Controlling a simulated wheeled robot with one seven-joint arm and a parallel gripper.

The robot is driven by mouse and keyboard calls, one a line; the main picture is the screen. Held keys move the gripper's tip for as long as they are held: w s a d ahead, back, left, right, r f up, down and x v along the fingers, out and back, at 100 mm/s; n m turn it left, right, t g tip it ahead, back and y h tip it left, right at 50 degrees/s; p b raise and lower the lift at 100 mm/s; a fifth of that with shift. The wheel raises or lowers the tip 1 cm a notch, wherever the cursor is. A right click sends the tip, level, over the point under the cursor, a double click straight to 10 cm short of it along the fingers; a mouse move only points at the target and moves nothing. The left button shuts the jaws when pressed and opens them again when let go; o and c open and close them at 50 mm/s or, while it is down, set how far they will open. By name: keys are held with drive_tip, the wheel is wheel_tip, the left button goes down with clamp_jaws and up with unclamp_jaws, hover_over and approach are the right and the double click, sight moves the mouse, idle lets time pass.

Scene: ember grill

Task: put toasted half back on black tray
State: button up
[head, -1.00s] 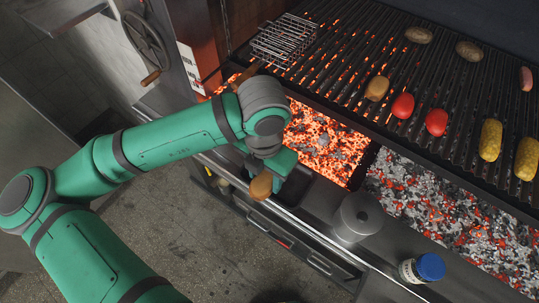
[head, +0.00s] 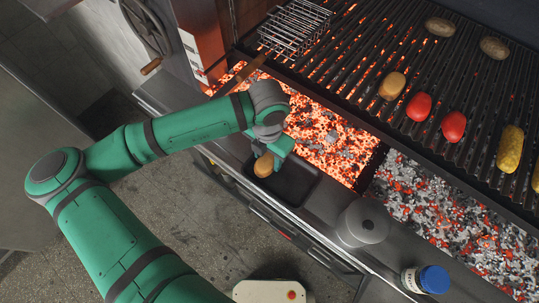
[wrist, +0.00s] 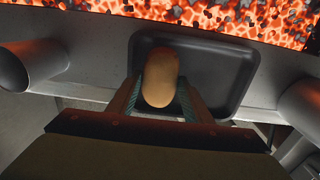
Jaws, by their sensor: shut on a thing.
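The toasted half (head: 264,165) is a small brown, rounded bread piece, held between the fingers of my gripper (head: 268,158). In the wrist view the toasted half (wrist: 160,78) sits upright in the picture between the two fingers of my gripper (wrist: 161,100), which are shut on it. The black tray (head: 297,191) is a shallow dark rectangle on the steel ledge in front of the embers. The wrist view shows the black tray (wrist: 225,70) behind and around the bread. The bread is over the tray's near part; I cannot tell whether it touches the tray. My arm hides the tray's left part in the head view.
A steel canister (head: 362,223) and a blue-lidded jar (head: 426,280) stand on the ledge to the right. Glowing embers (head: 330,135) lie just beyond the tray. The grill grate (head: 400,70) above holds potatoes, tomatoes and corn; a wire basket (head: 295,28) sits at its left.

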sight(269, 161)
drive_tip(key=shift+s+d+f, duration=0.15)
drive_tip(key=shift+s+f, duration=0.15)
drive_tip(key=shift+f, duration=0.05)
drive_tip(key=shift+f, duration=0.1)
drive_tip(key=o, duration=0.7)
drive_tip(key=shift+o, duration=0.2)
wheel_tip(269, 161, up, 12)
idle(0.5)
